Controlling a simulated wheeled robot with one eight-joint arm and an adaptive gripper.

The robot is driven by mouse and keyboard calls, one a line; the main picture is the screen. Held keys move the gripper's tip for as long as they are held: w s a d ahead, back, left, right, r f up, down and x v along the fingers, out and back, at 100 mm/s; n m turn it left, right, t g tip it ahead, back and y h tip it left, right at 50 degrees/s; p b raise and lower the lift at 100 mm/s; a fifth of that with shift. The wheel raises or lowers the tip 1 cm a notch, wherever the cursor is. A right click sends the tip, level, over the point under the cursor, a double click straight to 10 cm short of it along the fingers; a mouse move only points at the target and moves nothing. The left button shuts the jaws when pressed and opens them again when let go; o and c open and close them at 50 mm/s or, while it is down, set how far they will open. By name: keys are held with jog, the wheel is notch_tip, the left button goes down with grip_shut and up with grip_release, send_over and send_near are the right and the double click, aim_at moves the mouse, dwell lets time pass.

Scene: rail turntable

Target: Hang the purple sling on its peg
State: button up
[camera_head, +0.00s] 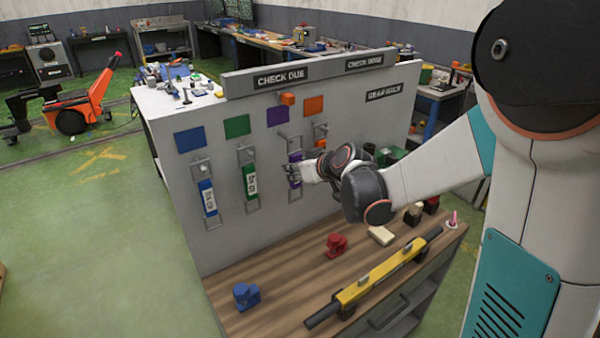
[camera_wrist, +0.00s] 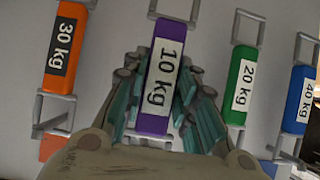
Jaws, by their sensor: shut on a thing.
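The purple sling (camera_head: 294,158) is upright close against the white panel, below the purple square (camera_head: 278,114). In the wrist view the purple sling (camera_wrist: 171,28) carries a white "10 kg" label, with a grey metal loop at its end. My gripper (camera_head: 305,174) is at the sling's middle and lower part. In the wrist view the fingers of my gripper (camera_wrist: 160,88) are closed in on both sides of it. A grey peg (camera_head: 282,137) shows on the panel under the purple square. I cannot tell whether the sling's loop is around the peg.
The green sling (camera_head: 250,181) and blue sling (camera_head: 208,198) hang to the left on the panel. The orange sling (camera_wrist: 65,48) is beside the purple one. Below, the wooden bench (camera_head: 285,290) holds a yellow bar (camera_head: 385,272) and red (camera_head: 336,244) and blue (camera_head: 246,295) shackle-like pieces.

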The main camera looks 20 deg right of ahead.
jog(key=shift+w+a+f+b, duration=0.2)
jog(key=shift+w, duration=0.5)
jog(key=shift+w+a+f+b, duration=0.25)
jog(key=shift+w, duration=0.4)
jog(key=shift+w+a+f+b, duration=0.2)
jog(key=shift+w, duration=0.5)
jog(key=o, duration=1.2)
jog(key=shift+c, duration=0.2)
